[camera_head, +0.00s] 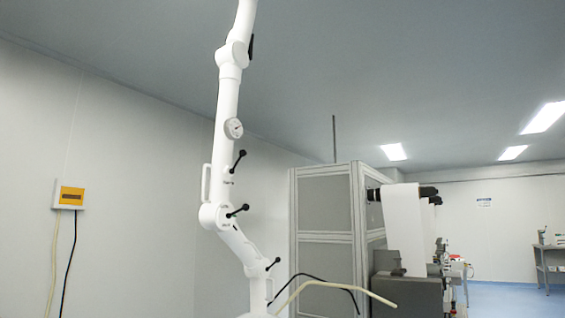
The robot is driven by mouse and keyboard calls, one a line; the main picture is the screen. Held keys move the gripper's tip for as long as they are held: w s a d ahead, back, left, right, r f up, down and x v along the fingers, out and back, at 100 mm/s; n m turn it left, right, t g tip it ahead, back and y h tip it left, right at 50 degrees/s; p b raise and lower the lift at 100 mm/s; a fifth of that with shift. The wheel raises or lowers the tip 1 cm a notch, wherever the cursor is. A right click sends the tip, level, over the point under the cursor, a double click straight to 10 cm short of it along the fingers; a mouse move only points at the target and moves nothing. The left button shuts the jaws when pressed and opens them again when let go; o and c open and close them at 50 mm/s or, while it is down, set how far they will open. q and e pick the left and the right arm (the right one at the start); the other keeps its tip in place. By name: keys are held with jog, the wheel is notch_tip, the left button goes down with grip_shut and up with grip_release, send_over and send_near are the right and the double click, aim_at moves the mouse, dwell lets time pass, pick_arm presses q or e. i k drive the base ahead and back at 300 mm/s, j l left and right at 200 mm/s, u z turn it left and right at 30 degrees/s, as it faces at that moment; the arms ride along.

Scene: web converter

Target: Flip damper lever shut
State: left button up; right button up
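A white jointed extraction arm (227,95) rises from the bottom centre to the top edge. A round gauge (233,128) sits on its tube. Below the gauge, a black lever (239,158) with a ball end sticks out to the upper right. A second black lever (238,210) is at the middle joint, and a third black lever (272,264) is lower down. I cannot tell for certain which one is the damper lever. Neither of my grippers is in view.
A grey panelled enclosure (325,205) stands behind and right of the arm. A dark-based machine (408,290) is at the lower right. Cream (345,287) and black (318,279) hoses curve near the arm's base. A yellow-fronted box (69,195) hangs on the left wall.

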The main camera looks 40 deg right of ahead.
aim_at(242, 153)
jog(key=z, duration=1.2)
jog(key=i+l, duration=1.3)
jog(key=i, duration=0.2)
